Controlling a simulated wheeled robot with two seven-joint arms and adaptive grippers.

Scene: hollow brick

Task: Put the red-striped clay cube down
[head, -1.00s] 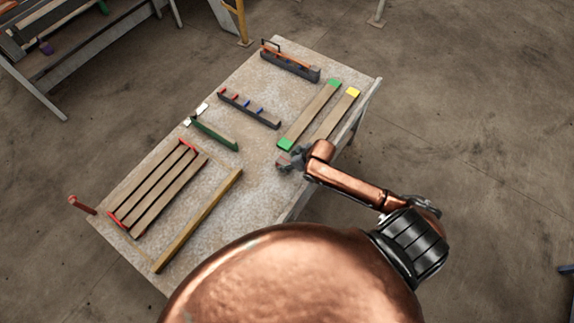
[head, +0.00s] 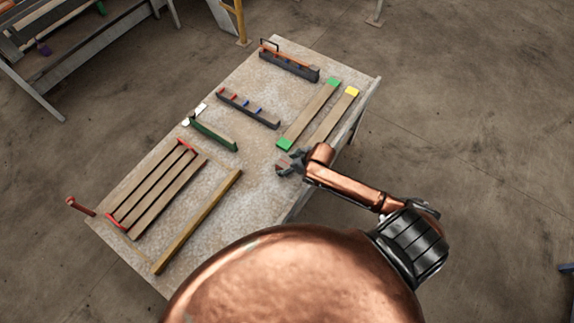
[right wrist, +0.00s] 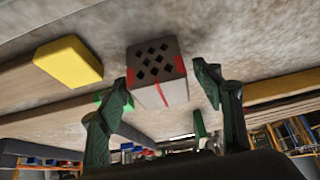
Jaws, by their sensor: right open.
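The red-striped clay cube (right wrist: 158,78) shows in the right wrist view as a pale block with red stripes and a dark face full of diamond-shaped holes. It appears to rest on the table. My right gripper (right wrist: 163,80) is open, with one green-grey finger on each side of the cube and a gap to each. In the head view my right gripper (head: 288,163) is at the right part of the table, and the cube there is small and mostly covered by the fingers. My left gripper is not in view.
The table (head: 255,195) carries a green-ended board (head: 310,115) and a yellow-ended board (head: 335,115) just beyond the gripper. A long wooden bar (head: 198,220), a slatted rack (head: 155,190) and a green holder (head: 213,134) lie left. The table's right edge is close to the gripper.

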